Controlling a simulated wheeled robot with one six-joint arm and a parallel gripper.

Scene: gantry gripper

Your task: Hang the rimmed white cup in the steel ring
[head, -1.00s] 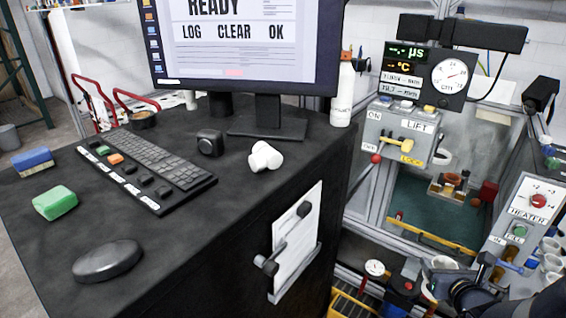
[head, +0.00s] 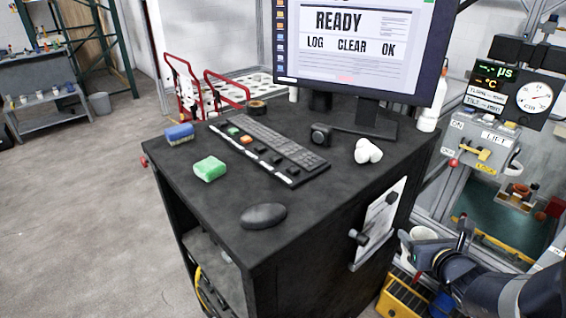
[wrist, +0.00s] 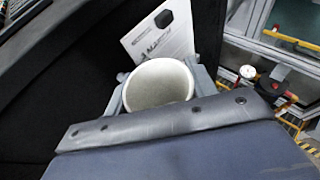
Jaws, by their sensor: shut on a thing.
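The white cup (wrist: 158,84) is in my gripper in the wrist view, its open mouth facing the camera and its inside looking empty. In the head view the cup (head: 420,238) is partly hidden by my gripper (head: 414,246), at lower right beside the black desk's side. A grey finger stands on each side of the cup, and the gripper is shut on it. The cup's lower part is hidden behind my wrist in the wrist view. I cannot make out the steel ring in either view.
The black desk (head: 225,222) is close left of my gripper, with a clipped paper sheet (head: 380,222) on its side. A yellow crate (head: 396,294) is below. The lift control box (head: 480,143) and gantry frame are at right. Open floor (head: 80,210) lies left.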

